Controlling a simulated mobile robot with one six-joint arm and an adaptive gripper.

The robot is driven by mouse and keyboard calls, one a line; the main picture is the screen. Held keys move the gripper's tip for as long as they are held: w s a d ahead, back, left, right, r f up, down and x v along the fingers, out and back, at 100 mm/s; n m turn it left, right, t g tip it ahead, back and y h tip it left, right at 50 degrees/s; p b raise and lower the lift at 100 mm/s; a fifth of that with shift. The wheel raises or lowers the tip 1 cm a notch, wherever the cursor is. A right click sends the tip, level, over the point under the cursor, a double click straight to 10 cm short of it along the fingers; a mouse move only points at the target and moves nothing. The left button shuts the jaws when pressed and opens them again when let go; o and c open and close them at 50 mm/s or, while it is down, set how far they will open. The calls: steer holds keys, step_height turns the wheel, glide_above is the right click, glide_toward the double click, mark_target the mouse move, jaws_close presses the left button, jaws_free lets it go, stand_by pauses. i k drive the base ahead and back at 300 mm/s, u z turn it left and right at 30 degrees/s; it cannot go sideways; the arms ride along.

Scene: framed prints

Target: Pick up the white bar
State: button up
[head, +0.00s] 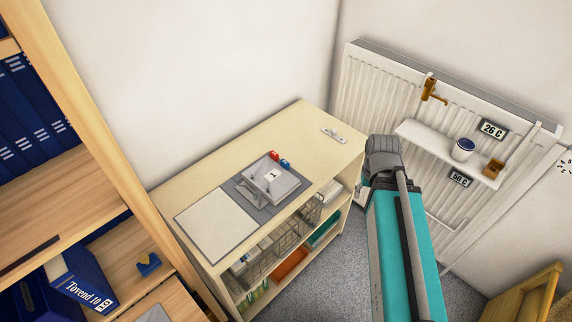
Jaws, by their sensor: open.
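A small, flat white bar (333,136) with darker marks on it lies on the top of the pale wooden cabinet (290,125), near its far right end. It looks free of other objects. My arm reaches up from the bottom of the head view, to the right of the cabinet. Its grey joint is to the right of the white bar and lower in the picture, apart from it in the image. My gripper is hidden behind the arm or out of view, so its fingers do not show.
A grey device marked 1 (270,181), with red and blue parts, sits on the cabinet beside a light panel (215,225). A radiator (390,90) with a white shelf (440,145) stands right. A wooden bookcase (75,180) fills the left. Bare cabinet top surrounds the bar.

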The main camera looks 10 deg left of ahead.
mark_target(332, 133)
steer(key=z, duration=1)
steer(key=i, duration=0.65)
steer(key=u, duration=1)
